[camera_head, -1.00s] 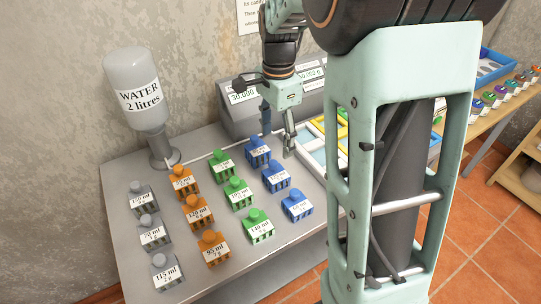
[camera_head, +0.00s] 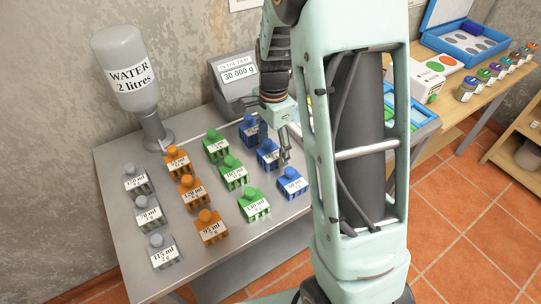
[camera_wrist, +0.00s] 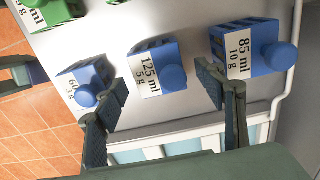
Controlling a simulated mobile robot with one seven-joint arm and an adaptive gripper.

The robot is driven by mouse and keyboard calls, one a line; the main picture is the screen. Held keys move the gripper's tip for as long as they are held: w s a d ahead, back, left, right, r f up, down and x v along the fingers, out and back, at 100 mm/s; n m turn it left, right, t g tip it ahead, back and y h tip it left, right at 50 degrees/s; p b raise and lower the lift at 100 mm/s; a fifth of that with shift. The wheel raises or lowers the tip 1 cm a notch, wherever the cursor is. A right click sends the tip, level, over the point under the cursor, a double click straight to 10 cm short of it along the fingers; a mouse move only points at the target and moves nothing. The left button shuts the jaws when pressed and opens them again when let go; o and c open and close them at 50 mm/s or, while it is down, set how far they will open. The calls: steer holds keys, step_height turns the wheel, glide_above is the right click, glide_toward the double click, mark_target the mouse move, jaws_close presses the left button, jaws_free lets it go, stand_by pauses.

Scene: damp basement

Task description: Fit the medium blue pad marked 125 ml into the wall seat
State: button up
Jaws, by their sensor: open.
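The medium blue pad marked 125 ml (camera_wrist: 157,72) lies in the middle of the wrist view, label up, with a round knob. In the head view it is the middle pad (camera_head: 268,153) of the blue column on the grey metal table, partly behind my gripper. My gripper (camera_wrist: 162,88) is open and empty. Its fingers stand on either side of the 125 ml pad in the picture, and I cannot tell how far above it they are. In the head view my gripper (camera_head: 275,140) hangs over the blue column. I cannot make out the wall seat.
A blue 85 ml pad (camera_wrist: 246,48) and a blue 60 ml pad (camera_wrist: 84,82) stand close on either side. Green pads (camera_head: 233,172), orange pads (camera_head: 190,192) and grey pads (camera_head: 149,216) fill the table. A water bottle (camera_head: 128,75) and scale display (camera_head: 239,72) stand behind.

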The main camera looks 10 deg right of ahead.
steer(key=c, duration=1.2)
steer(key=shift+r, duration=0.15)
